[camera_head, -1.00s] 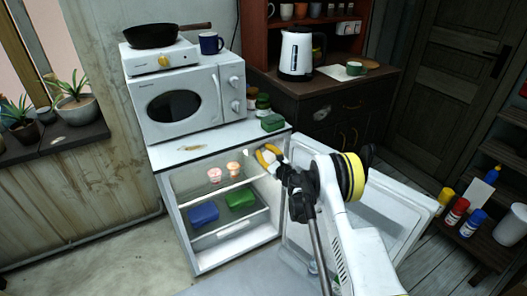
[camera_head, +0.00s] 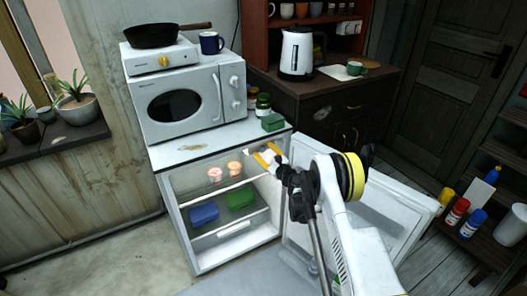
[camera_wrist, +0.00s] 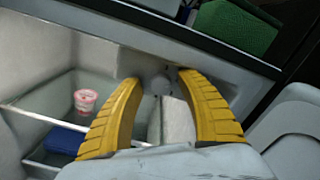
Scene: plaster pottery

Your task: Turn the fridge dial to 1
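The white fridge (camera_head: 183,235) stands with its door (camera_head: 388,225) swung open to the right. My gripper (camera_head: 266,153) is at the upper right of the fridge opening, with its yellow fingers pointing inward. In the wrist view the fingers (camera_wrist: 159,78) are apart, one on each side of a small grey dial (camera_wrist: 160,85) on the inner wall under the fridge top. I cannot tell whether either finger touches the dial. Its numbers and marks are too small and dark to read. My gripper hides the dial in the head view.
Pink cups (camera_head: 215,174) stand on the upper shelf, and a blue box (camera_head: 204,213) and a green box (camera_head: 240,199) lie below. A microwave (camera_head: 185,100), jars and a green container (camera_head: 272,122) sit on the fridge top. Bare floor lies at the left front.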

